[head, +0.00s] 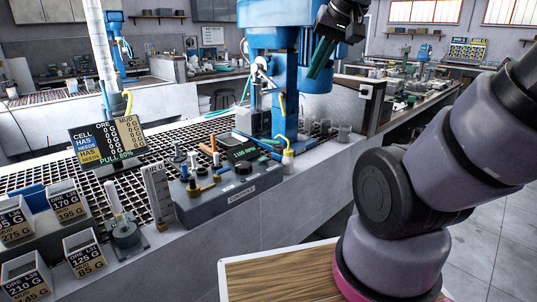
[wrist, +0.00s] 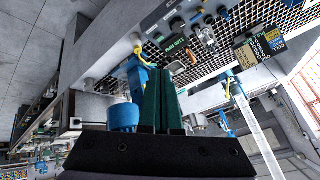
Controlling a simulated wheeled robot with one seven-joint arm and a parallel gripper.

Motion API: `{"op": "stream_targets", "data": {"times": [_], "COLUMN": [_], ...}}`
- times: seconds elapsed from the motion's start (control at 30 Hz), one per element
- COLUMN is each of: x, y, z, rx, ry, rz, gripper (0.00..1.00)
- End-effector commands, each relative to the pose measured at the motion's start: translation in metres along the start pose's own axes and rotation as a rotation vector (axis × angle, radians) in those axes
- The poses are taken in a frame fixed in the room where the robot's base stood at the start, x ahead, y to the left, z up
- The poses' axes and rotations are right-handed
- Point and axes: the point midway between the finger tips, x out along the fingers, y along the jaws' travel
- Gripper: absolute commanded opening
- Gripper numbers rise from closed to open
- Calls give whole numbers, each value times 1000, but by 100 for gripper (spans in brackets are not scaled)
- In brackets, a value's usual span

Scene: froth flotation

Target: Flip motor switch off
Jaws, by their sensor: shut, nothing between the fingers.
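The grey control box (head: 262,183) stands on the front ledge of the bench, with a green-lit display (head: 243,153) reading about 1100 RPM, a black knob (head: 243,167) and small levers on top. Which of these is the motor switch is too small to tell. The blue flotation machine (head: 318,78) stands behind it. My gripper (head: 314,74) is up high in front of the machine's upper part, well above and to the right of the box. Its green fingers (wrist: 160,72) are together and empty. The box also shows at the top of the wrist view (wrist: 160,17), turned over.
A sign board (head: 103,140) and several labelled ore bins (head: 85,252) stand left of the box. A black grating (head: 60,170) covers the bench. A wooden-topped table (head: 270,280) is in front.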

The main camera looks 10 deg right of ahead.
Motion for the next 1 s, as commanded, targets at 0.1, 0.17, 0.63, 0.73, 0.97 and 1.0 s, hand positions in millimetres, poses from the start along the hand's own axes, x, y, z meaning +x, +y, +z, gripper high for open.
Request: {"op": "stream_targets", "data": {"times": [0.1, 0.17, 0.63, 0.73, 0.97, 1.0], "x": [27, 42, 190, 221, 269, 273], "y": [-5, -7, -17, -16, -16, -16], "z": [-22, -33, -89, -94, -96, -96], "rx": [-94, -151, -558, -627, -729, -738], "ry": [-37, -56, -204, -228, -259, -261], "rz": [25, 33, 12, -8, -46, -49], "gripper": [0, 0, 0, 0, 0, 0]}}
